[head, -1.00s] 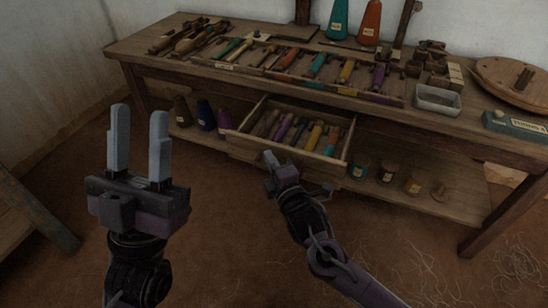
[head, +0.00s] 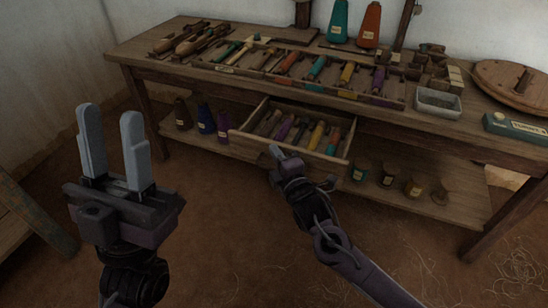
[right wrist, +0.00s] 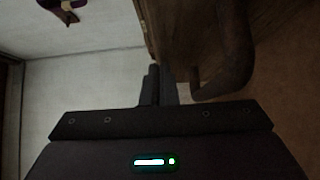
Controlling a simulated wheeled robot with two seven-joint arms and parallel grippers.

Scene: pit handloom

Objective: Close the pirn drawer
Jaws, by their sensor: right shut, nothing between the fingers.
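The pirn drawer (head: 318,164) stands pulled out under the bench top in the head view, with several coloured pirns (head: 303,132) inside. My right gripper (head: 275,150) is shut and empty, its tips at the drawer's front face; whether they touch it is hard to tell. In the right wrist view the shut fingers (right wrist: 157,85) point towards a wooden face (right wrist: 185,35), probably the drawer front. A curved brown bar (right wrist: 230,60), seemingly its handle, is just right of them. My left gripper (head: 110,130) is open and empty at the left, away from the bench.
The bench top (head: 150,68) holds a divided pirn tray (head: 345,92), shuttles, cones and a grey bin (head: 438,103). The floor in front is mostly clear.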

